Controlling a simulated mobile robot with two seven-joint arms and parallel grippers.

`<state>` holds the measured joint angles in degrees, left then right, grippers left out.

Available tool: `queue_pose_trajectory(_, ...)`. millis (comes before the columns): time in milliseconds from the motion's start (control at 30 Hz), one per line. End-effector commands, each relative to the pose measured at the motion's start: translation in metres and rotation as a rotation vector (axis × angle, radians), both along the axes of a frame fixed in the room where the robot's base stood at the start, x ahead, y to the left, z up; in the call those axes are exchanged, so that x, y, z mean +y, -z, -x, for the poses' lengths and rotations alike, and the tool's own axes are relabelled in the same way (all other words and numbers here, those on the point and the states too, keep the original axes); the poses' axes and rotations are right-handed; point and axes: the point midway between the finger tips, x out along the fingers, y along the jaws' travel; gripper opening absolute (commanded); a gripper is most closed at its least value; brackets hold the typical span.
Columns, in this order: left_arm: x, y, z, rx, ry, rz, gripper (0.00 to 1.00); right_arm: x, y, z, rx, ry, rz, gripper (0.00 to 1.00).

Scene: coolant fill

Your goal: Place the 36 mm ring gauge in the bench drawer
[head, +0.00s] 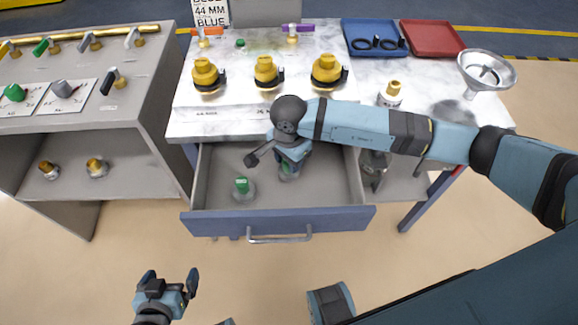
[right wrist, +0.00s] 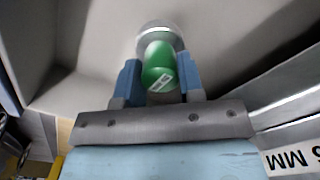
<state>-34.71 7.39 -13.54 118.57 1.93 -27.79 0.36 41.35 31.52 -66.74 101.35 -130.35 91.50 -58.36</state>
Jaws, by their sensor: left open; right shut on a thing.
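The bench drawer (head: 305,222) is pulled open below the marble-topped bench. My right gripper (head: 288,160) reaches down inside it and is shut on a green-handled gauge (right wrist: 160,66) with a round silver base. In the right wrist view, the fingers (right wrist: 158,82) hold the green handle from both sides. Its label is too small to read. I cannot tell whether its base touches the drawer floor. A second green-topped gauge (head: 242,186) with a silver base stands in the drawer to the left. My left gripper (head: 170,278) is open and empty, in front of the drawer's left end.
Several yellow-capped fittings (head: 266,72) with dark rings stand on the bench. A grey cabinet (head: 120,130) stands left. The drawer's right part is clear.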

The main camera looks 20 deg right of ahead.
Motion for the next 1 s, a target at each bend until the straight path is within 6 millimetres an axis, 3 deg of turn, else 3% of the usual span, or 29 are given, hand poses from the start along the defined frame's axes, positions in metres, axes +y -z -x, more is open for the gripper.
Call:
queue_pose_trajectory(200, -0.002, 0.001, 0.0, -0.001, -0.005, 0.007, 0.98, 0.0, 0.033, 0.001, 0.004, 0.001, 0.001, 0.1)
queue_pose_trajectory(600, -0.005, 0.003, -0.001, -0.004, -0.006, 0.012, 0.98, 0.0, 0.041, 0.0, 0.0, 0.0, 0.001, 0.1)
queue_pose_trajectory(633, -0.005, 0.003, -0.001, -0.004, -0.005, 0.01, 0.98, 0.0, 0.04, 0.0, 0.001, 0.0, 0.002, 0.38)
queue_pose_trajectory(733, -0.004, 0.001, -0.001, -0.004, -0.002, 0.007, 0.98, 0.0, 0.039, 0.001, 0.002, 0.0, 0.001, 0.61)
queue_pose_trajectory(1000, 0.0, 0.001, 0.0, -0.004, 0.005, -0.004, 0.98, 0.0, 0.038, 0.001, 0.002, 0.0, 0.001, 0.61)
